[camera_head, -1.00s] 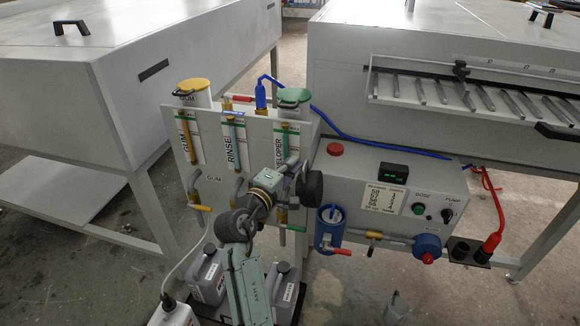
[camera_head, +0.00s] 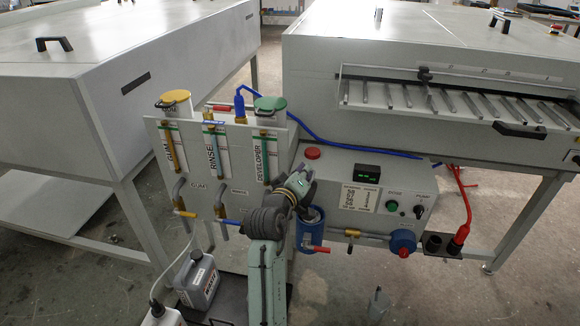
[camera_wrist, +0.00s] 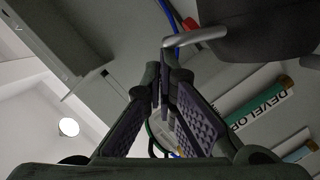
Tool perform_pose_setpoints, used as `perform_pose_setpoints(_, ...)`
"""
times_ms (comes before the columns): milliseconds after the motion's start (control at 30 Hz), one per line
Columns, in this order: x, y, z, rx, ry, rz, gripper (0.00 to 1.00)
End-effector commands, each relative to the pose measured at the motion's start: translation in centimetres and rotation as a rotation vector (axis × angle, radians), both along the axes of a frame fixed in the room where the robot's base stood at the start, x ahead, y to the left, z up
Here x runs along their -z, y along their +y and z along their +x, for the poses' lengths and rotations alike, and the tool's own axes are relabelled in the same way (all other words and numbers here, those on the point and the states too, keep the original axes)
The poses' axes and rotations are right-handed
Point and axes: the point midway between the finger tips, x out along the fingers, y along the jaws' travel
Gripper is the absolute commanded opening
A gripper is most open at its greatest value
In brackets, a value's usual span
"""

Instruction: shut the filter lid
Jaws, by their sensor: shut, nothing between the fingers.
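A blue cylindrical filter housing (camera_head: 311,238) hangs below the front of the control box in the head view. Its top is partly covered by my gripper, and I cannot clearly make out the lid or its angle. My gripper (camera_head: 303,180) is just above and to the left of the housing, in front of the box's left end. In the wrist view the fingers of my gripper (camera_wrist: 165,75) meet at the tips, shut and empty. I cannot tell whether they touch anything.
The control box (camera_head: 330,180) bears a red button (camera_head: 312,153). The panel with the developer label (camera_head: 264,160) is close on the left. A valve with a red handle (camera_head: 316,250) sits at the housing.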

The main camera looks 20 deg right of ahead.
Motion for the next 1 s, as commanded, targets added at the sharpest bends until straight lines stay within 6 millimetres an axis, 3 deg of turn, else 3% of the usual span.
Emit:
perform_pose_setpoints(533,4.1,-6.3,-4.3,0.004,-0.289,0.430,0.00)
perform_pose_setpoints(1000,9.4,-9.3,-6.3,0.003,-0.514,0.760,0.00)
